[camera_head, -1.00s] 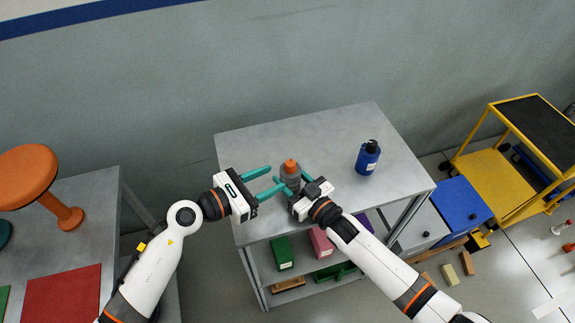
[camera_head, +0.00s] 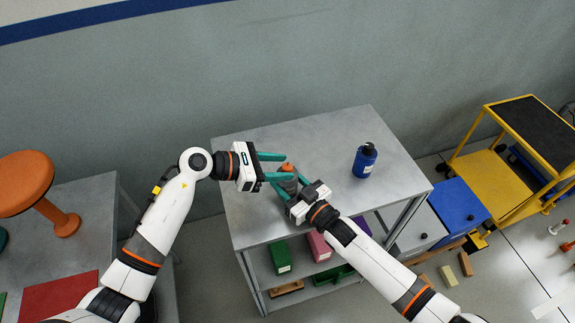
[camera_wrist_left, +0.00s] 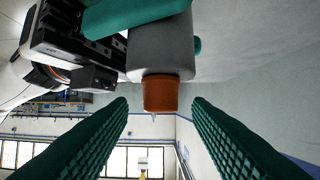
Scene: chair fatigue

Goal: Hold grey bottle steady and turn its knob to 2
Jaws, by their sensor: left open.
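The grey bottle (camera_head: 290,184) stands upright on the grey table, with an orange knob (camera_head: 287,168) on top. In the left wrist view the bottle (camera_wrist_left: 160,48) appears upside down, its knob (camera_wrist_left: 160,93) pointing down. My right gripper (camera_head: 292,187) has its teal fingers on both sides of the bottle's body and looks shut on it. One right finger crosses in front of the bottle in the wrist view. My left gripper (camera_head: 284,166) is open at knob height, coming from the left. Its fingers lie either side of the knob's line, apart from it. Any knob markings are too small to read.
A blue bottle (camera_head: 365,160) stands to the right on the same table (camera_head: 330,135). Green (camera_head: 281,256) and pink (camera_head: 319,246) boxes sit on the shelf below. The table's back is clear.

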